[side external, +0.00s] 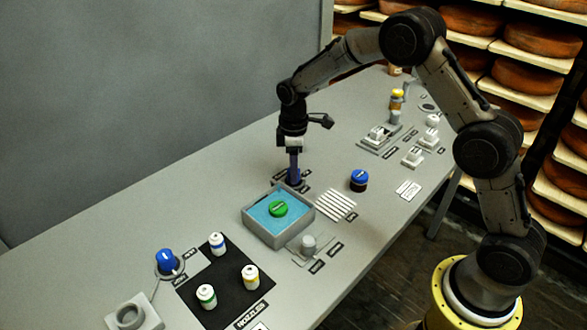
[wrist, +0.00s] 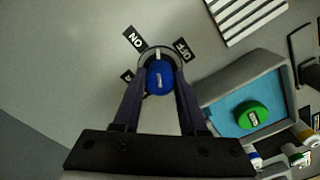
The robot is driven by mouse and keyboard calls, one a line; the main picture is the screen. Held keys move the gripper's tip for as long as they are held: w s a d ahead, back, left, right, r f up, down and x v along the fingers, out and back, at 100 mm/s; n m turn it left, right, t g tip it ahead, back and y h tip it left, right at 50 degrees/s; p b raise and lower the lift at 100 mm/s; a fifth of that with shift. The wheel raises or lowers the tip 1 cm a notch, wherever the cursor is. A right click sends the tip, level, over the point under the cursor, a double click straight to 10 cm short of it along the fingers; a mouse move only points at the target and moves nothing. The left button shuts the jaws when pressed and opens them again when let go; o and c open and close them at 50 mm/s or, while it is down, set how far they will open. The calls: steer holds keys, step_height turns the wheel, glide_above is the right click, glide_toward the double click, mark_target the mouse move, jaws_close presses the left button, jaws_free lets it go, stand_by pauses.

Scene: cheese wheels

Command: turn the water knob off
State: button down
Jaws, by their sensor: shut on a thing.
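A blue knob (wrist: 160,76) on a round grey base sits between my fingertips in the wrist view, with an ON label (wrist: 134,38) and an OFF label (wrist: 184,49) beside it. A pale mark shows at the base's edge, between the two labels. My gripper (wrist: 160,84) points down and is shut on this knob, one finger on each side. In the side view my gripper (side external: 294,180) is just behind the basin and mostly hides the knob. A third label by the knob is partly hidden by a finger.
A grey basin with blue inside (side external: 307,215) holds a green round lid (side external: 278,209). A blue-topped jar (side external: 359,180) and white slats (side external: 336,205) are to the right. Another blue knob (side external: 168,262) and a black mat (side external: 227,302) with several bottles are at front left.

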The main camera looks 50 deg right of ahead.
steer(key=m, duration=0.5)
steer(key=shift+m, duration=0.3)
steer(key=m, duration=0.5)
steer(key=shift+r+m, duration=0.1)
steer(key=shift+m, duration=0.3)
steer(key=shift+c, duration=2.2)
jaws_free()
step_height(320, 180, up, 14)
